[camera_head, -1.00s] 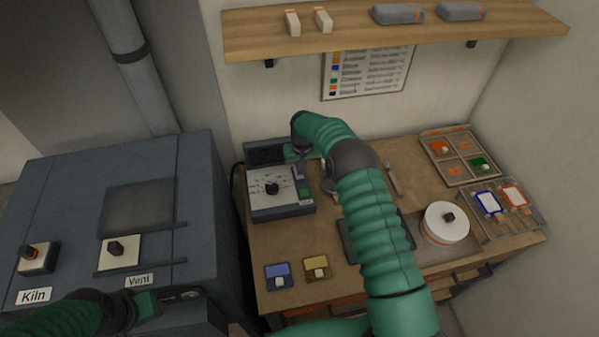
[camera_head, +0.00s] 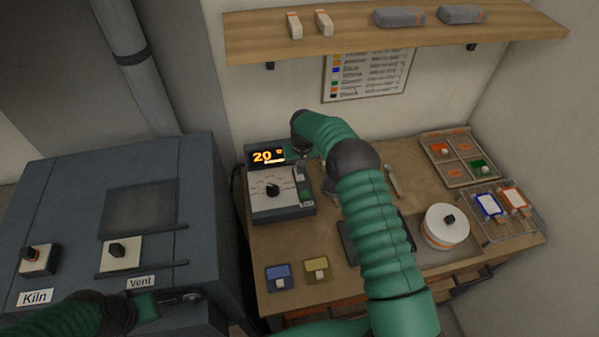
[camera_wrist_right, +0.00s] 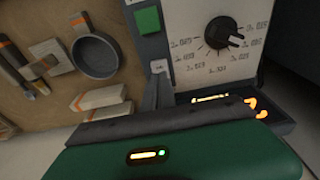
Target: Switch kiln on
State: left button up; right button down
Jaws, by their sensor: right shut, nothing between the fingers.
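The kiln controller (camera_head: 283,205) is a grey box on the workbench with a white dial face, a black knob and a green button. Its display (camera_head: 267,156) is lit and reads 20 in orange. My right gripper (camera_head: 301,171) is over the controller's right side. In the right wrist view, its shut, empty fingers (camera_wrist_right: 160,88) are at a small light switch below the green button (camera_wrist_right: 148,20); contact is unclear. The kiln (camera_head: 90,215) is the dark grey cabinet at left. My left gripper (camera_head: 150,305) is by its front edge, its fingers unclear.
The kiln top has knobs labelled Kiln (camera_head: 37,259) and Vent (camera_head: 119,254). Blue (camera_head: 280,277) and yellow (camera_head: 317,272) blocks lie at the bench front. A round white container (camera_head: 445,227) and trays stand at right. A shelf (camera_head: 395,36) hangs above.

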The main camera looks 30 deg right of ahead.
aim_at(300, 178)
notch_tip(300, 178, up, 5)
jog(key=shift+a+p, duration=0.1)
jog(key=shift+p, duration=0.9)
jog(key=shift+s+f, duration=0.1)
